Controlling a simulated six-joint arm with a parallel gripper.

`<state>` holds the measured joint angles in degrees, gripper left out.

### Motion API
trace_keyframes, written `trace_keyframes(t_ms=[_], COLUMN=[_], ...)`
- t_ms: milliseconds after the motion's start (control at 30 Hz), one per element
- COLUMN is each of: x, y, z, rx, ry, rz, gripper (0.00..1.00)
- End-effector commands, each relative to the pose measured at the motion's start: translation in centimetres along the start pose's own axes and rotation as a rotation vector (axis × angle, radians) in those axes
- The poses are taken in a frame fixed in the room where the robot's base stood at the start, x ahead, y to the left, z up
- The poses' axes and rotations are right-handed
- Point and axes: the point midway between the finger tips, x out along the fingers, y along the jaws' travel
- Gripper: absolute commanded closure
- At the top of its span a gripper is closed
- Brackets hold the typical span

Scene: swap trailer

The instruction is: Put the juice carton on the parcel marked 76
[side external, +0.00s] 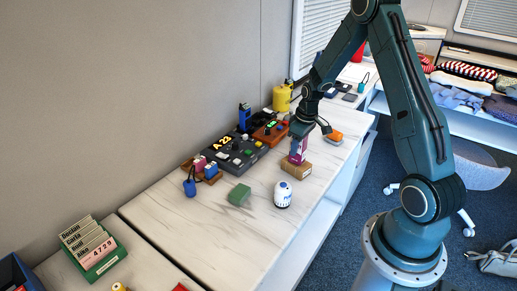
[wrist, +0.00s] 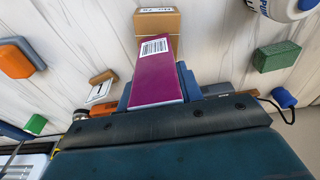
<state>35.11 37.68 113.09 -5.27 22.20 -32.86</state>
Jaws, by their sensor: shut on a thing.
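The juice carton (side external: 298,150) is a purple box with a pale barcode label, which also shows in the wrist view (wrist: 156,75). My gripper (side external: 299,133) is shut on it and holds it roughly upright. A brown cardboard parcel (side external: 295,171) lies on the white table right under the carton in the side view. In the wrist view the parcel (wrist: 157,24) shows just past the carton's far end, with dark print that I cannot read surely. I cannot tell whether the carton's bottom touches the parcel or hangs just above it.
A white and blue rounded container (side external: 283,194) and a green block (side external: 239,195) stand nearby. An orange-topped block (side external: 334,136) lies behind. The table front (side external: 225,245) is clear.

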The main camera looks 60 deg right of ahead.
Motion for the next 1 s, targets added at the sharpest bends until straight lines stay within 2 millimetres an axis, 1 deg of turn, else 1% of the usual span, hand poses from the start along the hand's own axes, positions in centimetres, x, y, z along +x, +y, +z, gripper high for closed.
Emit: trace_keyframes(t_ms=[400, 433, 467, 500, 533, 867, 1000], x=[0.32, 0.3, 0.29, 0.29, 0.29, 0.2, -0.26], y=[0.03, 0.02, 0.02, 0.02, 0.02, 0.02, 0.03], z=[0.0, 0.02, 0.02, 0.02, 0.02, 0.0, -0.05], rx=[0.0, 0.0, 0.0, 0.0, 0.0, 0.0, 0.0], ry=[0.002, 0.001, 0.001, 0.001, 0.001, 0.001, 0.002], rz=[0.001, 0.001, 0.001, 0.001, 0.001, 0.001, 0.001], gripper=[0.92, 0.58, 0.52, 0.44, 0.42, 0.42, 0.42])
